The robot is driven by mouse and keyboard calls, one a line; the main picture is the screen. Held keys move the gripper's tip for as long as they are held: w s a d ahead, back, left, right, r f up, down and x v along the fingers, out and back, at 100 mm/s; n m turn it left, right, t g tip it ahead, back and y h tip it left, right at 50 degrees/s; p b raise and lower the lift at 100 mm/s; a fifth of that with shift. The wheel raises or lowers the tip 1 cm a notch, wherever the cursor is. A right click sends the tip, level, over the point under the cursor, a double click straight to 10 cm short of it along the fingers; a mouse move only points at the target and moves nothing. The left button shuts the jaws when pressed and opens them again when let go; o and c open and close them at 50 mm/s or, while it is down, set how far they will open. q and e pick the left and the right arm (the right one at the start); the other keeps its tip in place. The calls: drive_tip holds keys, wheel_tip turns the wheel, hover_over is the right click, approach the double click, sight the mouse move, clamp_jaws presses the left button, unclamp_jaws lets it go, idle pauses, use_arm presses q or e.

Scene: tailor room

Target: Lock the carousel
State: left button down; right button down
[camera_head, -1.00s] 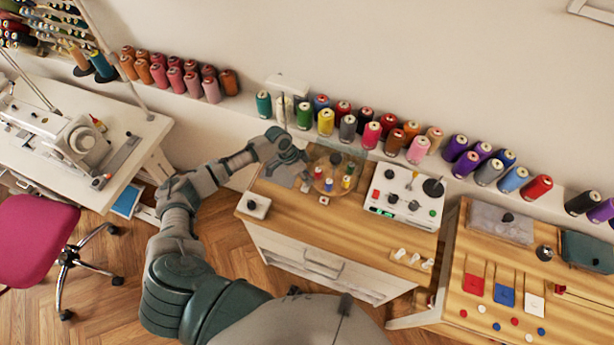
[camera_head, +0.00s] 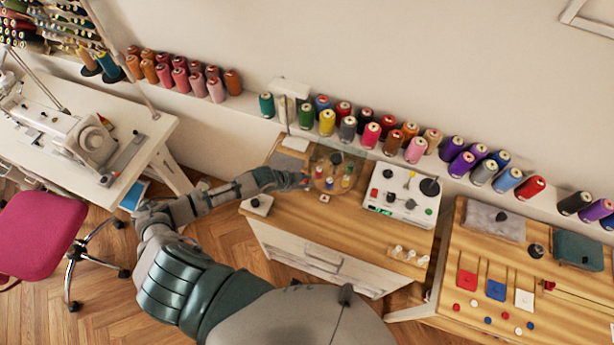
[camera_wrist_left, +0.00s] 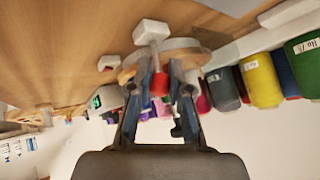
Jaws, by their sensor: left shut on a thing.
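The carousel (camera_head: 327,184) is a round wooden disc with several small coloured spools, under a clear cover on the wooden table. Its disc also shows in the left wrist view (camera_wrist_left: 190,46). My left gripper (camera_head: 304,180) is at the disc's left edge. In the left wrist view my left gripper (camera_wrist_left: 164,75) is closed around a thin grey lever (camera_wrist_left: 156,58) that runs from a white block (camera_wrist_left: 150,32) beside the disc. A red piece (camera_wrist_left: 160,84) shows between the fingers; I cannot tell whether they touch it. My right gripper is not in view.
A white control panel (camera_head: 402,194) stands right of the carousel. A white block with a dark knob (camera_head: 257,204) is at the table's left front. Thread spools (camera_head: 372,135) line the shelf behind. The table's front middle is mostly clear.

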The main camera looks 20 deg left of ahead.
use_arm(q)
drive_tip(key=shift+s+f+m+t, duration=0.15)
drive_tip(key=shift+s+t, duration=0.15)
drive_tip(key=shift+t, duration=0.45)
drive_tip(key=shift+s+f+m+t, duration=0.15)
drive_tip(key=shift+s+t, duration=0.1)
drive_tip(key=shift+t, duration=0.5)
drive_tip(key=shift+s, duration=0.1)
drive_tip(key=c, duration=1.3)
unclamp_jaws()
drive_tip(key=shift+c, duration=0.2)
drive_tip(key=v, duration=0.7)
drive_tip(key=shift+s+a, duration=0.2)
drive_tip(key=shift+s, duration=0.1)
drive_tip(key=shift+d, duration=0.1)
